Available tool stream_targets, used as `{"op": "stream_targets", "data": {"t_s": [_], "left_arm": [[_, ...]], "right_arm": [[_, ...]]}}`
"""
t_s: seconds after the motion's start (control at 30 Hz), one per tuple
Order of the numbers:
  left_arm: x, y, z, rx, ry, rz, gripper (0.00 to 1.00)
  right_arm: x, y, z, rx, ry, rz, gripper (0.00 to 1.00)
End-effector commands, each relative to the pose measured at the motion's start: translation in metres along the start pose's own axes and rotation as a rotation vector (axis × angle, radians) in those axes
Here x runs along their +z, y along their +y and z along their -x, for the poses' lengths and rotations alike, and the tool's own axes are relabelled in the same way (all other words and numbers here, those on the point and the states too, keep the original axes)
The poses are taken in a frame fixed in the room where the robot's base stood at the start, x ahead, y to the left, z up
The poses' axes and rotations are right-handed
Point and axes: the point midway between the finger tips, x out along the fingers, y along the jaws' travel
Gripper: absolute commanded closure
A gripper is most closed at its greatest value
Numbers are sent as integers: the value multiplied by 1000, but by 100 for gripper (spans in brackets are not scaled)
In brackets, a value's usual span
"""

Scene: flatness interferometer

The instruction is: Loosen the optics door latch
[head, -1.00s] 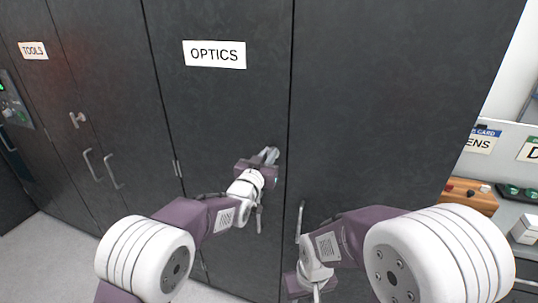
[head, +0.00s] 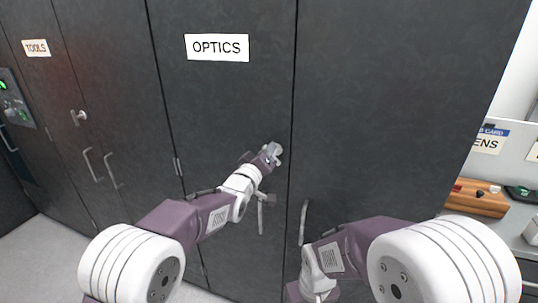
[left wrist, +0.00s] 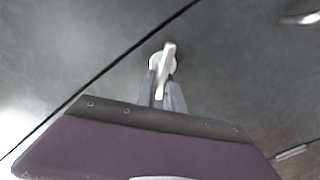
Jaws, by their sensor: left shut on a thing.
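The optics door (head: 220,110) is a dark grey cabinet door with a white OPTICS label (head: 217,47). Its latch (left wrist: 167,62) is a silver lever on a round base near the door's edge, seen in the left wrist view. My left gripper (left wrist: 162,95) has one grey finger on each side of the lever and is shut on it. In the head view the left gripper (head: 272,153) is at the door's right edge and hides most of the latch. My right gripper (head: 308,290) is low in front of the right-hand door, its fingers not clear.
Bar handles hang on the optics door (head: 260,215) and on the door to its right (head: 303,222). A TOOLS cabinet with its own latch (head: 78,117) is at the left. A bench with a wooden block (head: 478,197) stands at the right.

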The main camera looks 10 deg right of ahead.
Motion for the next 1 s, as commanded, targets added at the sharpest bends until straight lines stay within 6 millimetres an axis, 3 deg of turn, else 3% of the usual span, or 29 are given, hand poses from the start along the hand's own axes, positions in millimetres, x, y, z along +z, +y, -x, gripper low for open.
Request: {"op": "stream_targets", "data": {"t_s": [0.6, 1.0], "left_arm": [[3, -11, 0, -1, 0, 551, 100], [6, -14, 0, -2, 0, 757, 100]], "right_arm": [[1, 0, -12, 0, 0, 0, 64], [1, 0, -13, 0, 0, 0, 64]]}}
